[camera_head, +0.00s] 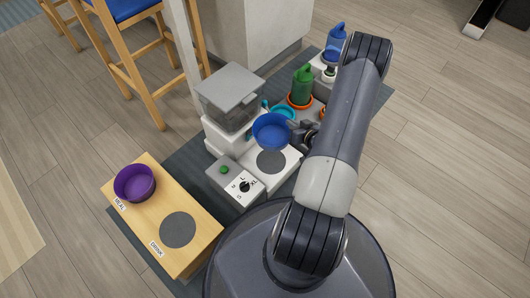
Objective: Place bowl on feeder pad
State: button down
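A blue bowl (270,136) is upright and appears raised above the back edge of the white feeder's base (289,163). The feeder's round grey pad (271,163) is bare, just in front of and below the bowl in the picture. My gripper (297,131) is at the bowl's right side and appears shut on its rim; the fingertips are small and partly hidden. The feeder has a clear grey-lidded hopper (231,88) and a control panel with a dial (244,186).
A wooden stand (203,239) at the left holds a purple bowl (134,183) and has a bare grey circle (178,230). A wooden stool (148,52) stands at upper left.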

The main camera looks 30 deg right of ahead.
jog(key=shift+w+f, duration=0.15)
jog(key=shift+w, duration=0.15)
notch_tip(320, 180, down, 18)
jog(key=b, duration=0.7)
jog(key=shift+b, duration=0.3)
jog(key=shift+w+r, duration=0.1)
jog(key=shift+r, duration=0.1)
jog(key=shift+f, duration=0.15)
jog(key=c, duration=2)
grip_release()
jog(key=shift+c, duration=0.2)
jog(key=o, duration=0.4)
